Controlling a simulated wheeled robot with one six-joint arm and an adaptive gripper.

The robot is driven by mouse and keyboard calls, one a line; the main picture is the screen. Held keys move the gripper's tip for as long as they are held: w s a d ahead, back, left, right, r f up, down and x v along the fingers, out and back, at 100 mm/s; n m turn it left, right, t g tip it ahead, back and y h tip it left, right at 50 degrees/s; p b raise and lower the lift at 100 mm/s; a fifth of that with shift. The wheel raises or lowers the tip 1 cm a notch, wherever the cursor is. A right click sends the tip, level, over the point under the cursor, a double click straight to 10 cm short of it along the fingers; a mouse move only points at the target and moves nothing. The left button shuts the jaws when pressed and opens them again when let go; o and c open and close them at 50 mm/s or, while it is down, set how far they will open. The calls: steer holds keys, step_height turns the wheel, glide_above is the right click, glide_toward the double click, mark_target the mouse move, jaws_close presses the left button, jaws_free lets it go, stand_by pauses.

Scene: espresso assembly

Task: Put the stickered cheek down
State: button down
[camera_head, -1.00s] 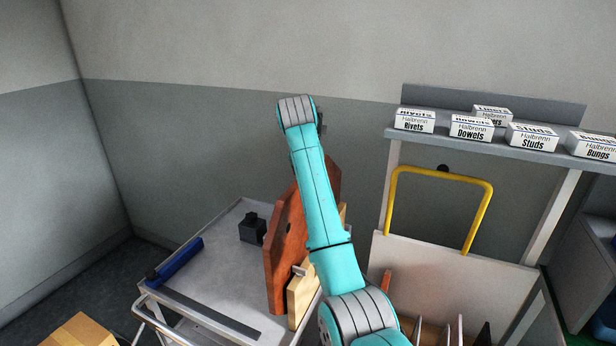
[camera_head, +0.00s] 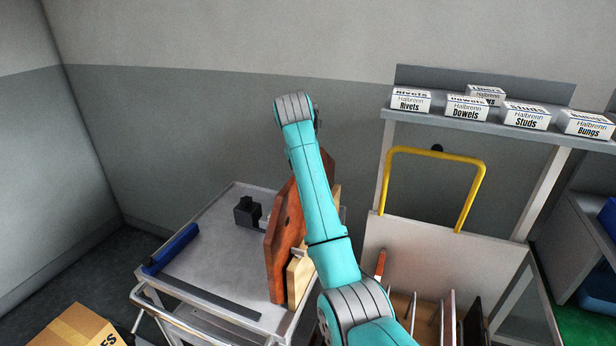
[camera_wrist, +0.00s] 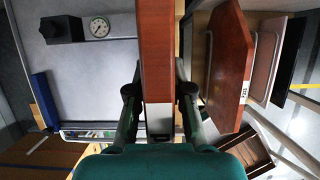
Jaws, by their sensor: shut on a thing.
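My gripper (camera_wrist: 158,98) is shut on a red-brown cheek (camera_wrist: 156,50), which shows edge-on between the fingers in the wrist view. In the head view the held cheek (camera_head: 279,262) stands upright over the cart, partly behind my arm; a small dark hole shows in its face. No sticker shows on its visible parts. I cannot tell whether its lower edge touches the cart top. My gripper is hidden behind my arm in the head view. A second red-brown cheek (camera_wrist: 228,65) with a white sticker stands at the right in the wrist view, apart from my gripper.
The grey cart (camera_head: 205,275) carries a black block (camera_head: 247,212), a dial gauge (camera_wrist: 99,27) and a blue bar (camera_head: 170,250). A pale wooden piece (camera_head: 297,280) is close beside the held cheek. A rack with upright panels (camera_head: 448,315) stands right.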

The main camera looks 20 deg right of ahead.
steer(key=shift+f, duration=0.4)
stand_by(0.4)
steer(key=c, duration=1.2)
jaws_free()
steer(key=shift+o, duration=1.2)
steer(key=shift+f, duration=0.15)
